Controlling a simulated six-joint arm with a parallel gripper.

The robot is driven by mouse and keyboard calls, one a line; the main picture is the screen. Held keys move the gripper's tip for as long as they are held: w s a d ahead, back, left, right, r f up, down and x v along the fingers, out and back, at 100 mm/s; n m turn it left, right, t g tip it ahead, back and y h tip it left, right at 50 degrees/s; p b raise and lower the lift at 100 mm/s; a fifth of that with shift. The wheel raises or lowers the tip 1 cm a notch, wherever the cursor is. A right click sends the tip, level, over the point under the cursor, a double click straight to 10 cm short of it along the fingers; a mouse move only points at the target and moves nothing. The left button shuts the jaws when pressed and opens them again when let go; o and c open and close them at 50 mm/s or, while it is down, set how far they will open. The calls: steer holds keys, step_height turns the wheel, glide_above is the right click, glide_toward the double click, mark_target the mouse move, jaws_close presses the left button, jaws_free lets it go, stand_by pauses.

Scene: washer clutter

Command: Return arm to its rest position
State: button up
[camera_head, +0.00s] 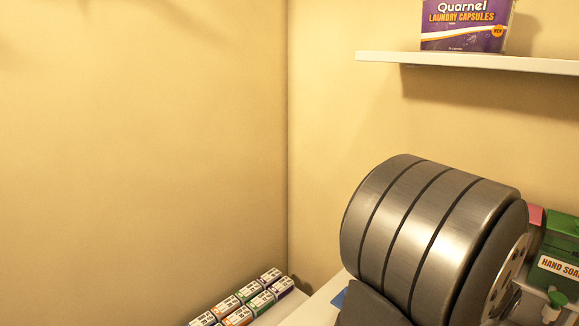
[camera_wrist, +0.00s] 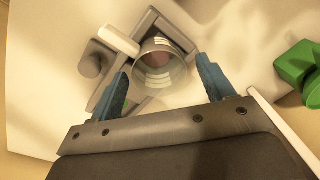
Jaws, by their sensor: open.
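My gripper (camera_wrist: 163,72) shows in the wrist view with its two blue fingers spread wide apart. A clear glass-like round container (camera_wrist: 158,66) with something reddish-brown in or under it appears between and just beyond the fingertips. Neither finger visibly touches it, and I cannot tell its distance from the fingers. In the head view my own arm fills the lower right and hides much of the surface behind it. My gripper's fingers do not show there.
A grey frame-like piece (camera_wrist: 150,22) lies around the container on a pale surface. A green object (camera_wrist: 298,68) is at the right. In the head view, a shelf (camera_head: 470,62) holds a purple capsule box (camera_head: 464,28). Green hand soap (camera_head: 560,255) and several small boxes (camera_head: 250,297) stand below.

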steer(key=shift+f, duration=0.75)
step_height(320, 180, up, 11)
step_height(320, 180, down, 12)
steer(key=shift+r, duration=0.2)
steer(key=r, duration=0.3)
steer(key=s+r, duration=0.1)
steer(key=r, duration=0.1)
steer(key=shift+d, duration=0.1)
steer(key=s+d+r, duration=0.1)
steer(key=s+r, duration=0.5)
steer(key=s, duration=0.5)
steer(key=s+a+f, duration=0.2)
steer(key=s+a, duration=0.6)
steer(key=s, duration=0.3)
steer(key=shift+m, duration=0.4)
steer(key=w+f, duration=0.2)
steer(key=w, duration=0.1)
steer(key=w+f, duration=0.2)
steer(key=w, duration=0.2)
steer(key=w+f, duration=0.2)
steer(key=w, duration=0.2)
steer(key=shift+d+f, duration=0.15)
steer(key=shift+f, duration=0.15)
